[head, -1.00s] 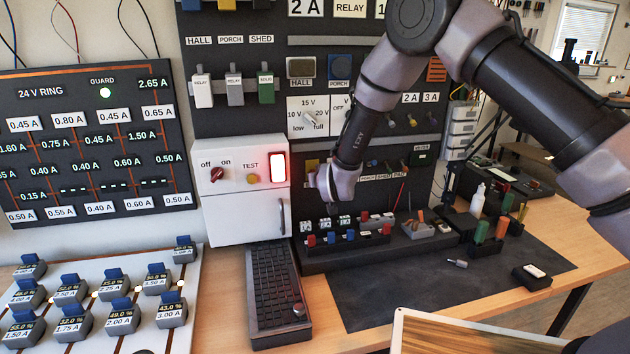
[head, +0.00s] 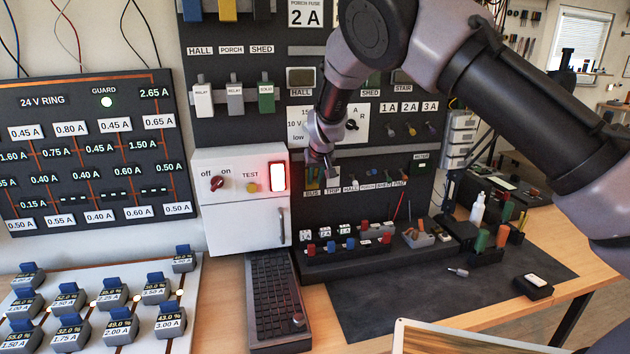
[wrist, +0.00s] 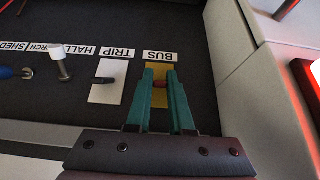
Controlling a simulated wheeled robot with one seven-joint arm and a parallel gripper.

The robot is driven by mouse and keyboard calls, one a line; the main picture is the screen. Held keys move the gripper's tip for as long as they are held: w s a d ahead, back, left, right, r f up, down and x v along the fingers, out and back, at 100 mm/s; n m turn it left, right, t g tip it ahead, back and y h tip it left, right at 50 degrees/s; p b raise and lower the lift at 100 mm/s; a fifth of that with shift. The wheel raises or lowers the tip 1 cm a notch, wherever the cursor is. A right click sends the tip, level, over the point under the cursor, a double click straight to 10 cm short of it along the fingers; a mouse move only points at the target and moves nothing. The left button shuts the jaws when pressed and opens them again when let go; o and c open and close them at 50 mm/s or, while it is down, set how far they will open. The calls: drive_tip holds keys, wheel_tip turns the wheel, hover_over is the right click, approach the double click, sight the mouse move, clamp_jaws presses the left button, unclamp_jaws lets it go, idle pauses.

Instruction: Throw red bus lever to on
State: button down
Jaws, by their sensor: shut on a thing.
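The red bus lever (wrist: 160,84) sits on a yellow plate (wrist: 157,70) under the BUS label (wrist: 160,57) in the wrist view. My gripper (wrist: 160,92) has its teal fingers shut on the lever, one on each side. Only a small red part of the lever shows between them, and its exact tilt cannot be told. In the head view my gripper (head: 321,172) is at the panel by the BUS label (head: 312,193), and the lever is hidden there.
The TRIP switch (wrist: 104,80) is beside the lever, with the HALL lever (wrist: 60,62) farther along the row. The white cabinet (head: 236,222) stands close to the other side, with a lit red-framed lamp (head: 278,177). Fuse blocks stand below the panel.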

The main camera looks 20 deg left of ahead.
drive_tip(key=shift+r, duration=0.1)
idle(0.5)
drive_tip(key=c, duration=0.8)
unclamp_jaws()
drive_tip(key=v, duration=1)
drive_tip(key=shift+r, duration=0.35)
